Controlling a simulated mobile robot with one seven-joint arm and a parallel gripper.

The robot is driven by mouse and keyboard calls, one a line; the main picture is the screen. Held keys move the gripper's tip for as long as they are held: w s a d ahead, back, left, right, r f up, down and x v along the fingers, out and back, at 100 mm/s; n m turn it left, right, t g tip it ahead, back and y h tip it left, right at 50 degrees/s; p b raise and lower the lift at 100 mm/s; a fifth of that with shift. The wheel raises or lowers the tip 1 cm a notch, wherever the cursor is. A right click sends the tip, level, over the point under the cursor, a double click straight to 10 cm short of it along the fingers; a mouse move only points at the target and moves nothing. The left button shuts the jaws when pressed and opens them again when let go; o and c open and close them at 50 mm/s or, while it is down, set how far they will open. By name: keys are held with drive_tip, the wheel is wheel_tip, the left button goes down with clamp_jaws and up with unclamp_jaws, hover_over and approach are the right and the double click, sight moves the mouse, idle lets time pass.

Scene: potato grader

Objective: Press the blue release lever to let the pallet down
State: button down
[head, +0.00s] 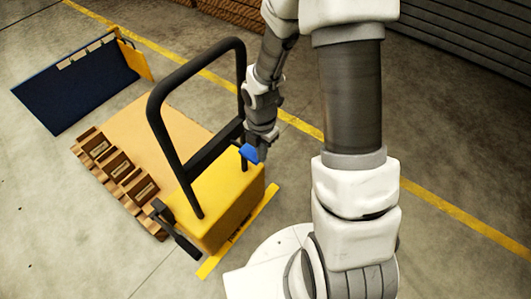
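The blue release lever (250,153) sticks out beside the black handle frame, above the yellow body (222,205) of a pallet truck. My gripper (262,140) is right at the lever, pointing down beside the handle. Its fingers are small and partly hidden, so I cannot tell whether they are open or touch the lever. The wooden pallet (160,130) lies behind the yellow body, with a flat tan top and blocks along its near left side. I cannot tell how high the pallet stands above the floor.
The black handle loop (155,125) rises close to my gripper. A black pedal-like part (172,228) juts from the yellow body's left side. A dark blue panel (75,85) stands at the back left. Yellow lines (450,222) mark the concrete floor, which is clear at the right.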

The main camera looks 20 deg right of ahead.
drive_tip(key=s+d+r+p, duration=0.2)
drive_tip(key=s+r+p, duration=0.1)
drive_tip(key=r, duration=0.6)
drive_tip(key=shift+s+d+p, duration=0.35)
drive_tip(key=shift+s+p, duration=0.05)
drive_tip(key=shift+p, duration=0.15)
drive_tip(key=s+r+m+t+p, duration=0.2)
drive_tip(key=r+m, duration=0.6)
drive_tip(key=r, duration=0.5)
drive_tip(key=s+a+r+m+t+p, duration=0.1)
drive_tip(key=s+r+m+p, duration=0.3)
drive_tip(key=r, duration=0.9)
drive_tip(key=s+r+m+t+p, duration=0.2)
drive_tip(key=r+m+p, duration=0.5)
drive_tip(key=r+m, duration=0.5)
drive_tip(key=shift+s+a+r+m+t, duration=0.35)
drive_tip(key=shift+s+m, duration=0.25)
drive_tip(key=shift+s, duration=0.25)
